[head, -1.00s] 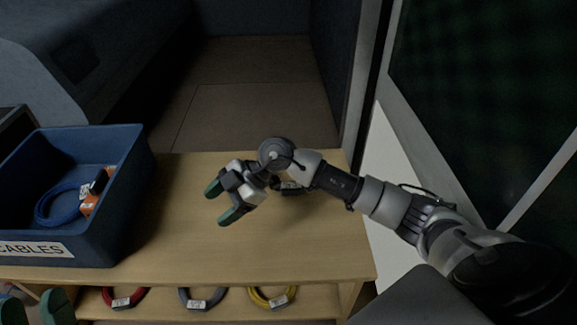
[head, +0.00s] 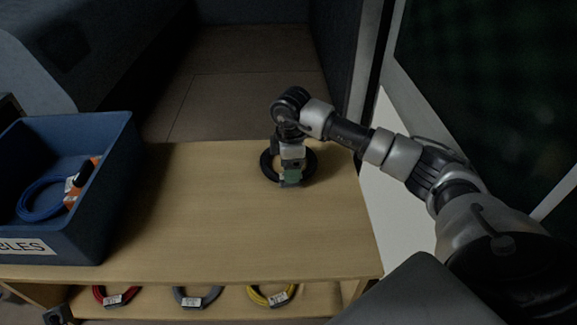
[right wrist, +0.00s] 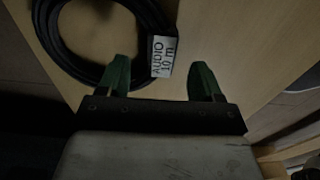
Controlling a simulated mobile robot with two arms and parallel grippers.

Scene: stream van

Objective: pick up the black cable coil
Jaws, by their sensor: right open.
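The black cable coil (head: 267,167) lies flat on the wooden table near its far right corner. In the right wrist view the coil (right wrist: 50,42) fills the upper left, with a white tag (right wrist: 163,55) reading AUDIO 10 m. My right gripper (head: 291,180) is over the coil in the head view and hides part of it. A dark part of my left gripper (head: 58,315) shows at the bottom left.
A blue bin (head: 85,235) labelled for cables stands at the table's left, holding a blue coil (head: 38,203) and an orange item (head: 73,196). Red (head: 101,297), grey (head: 198,300) and yellow (head: 258,297) coils lie on the shelf below. The table's middle (head: 200,215) is clear.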

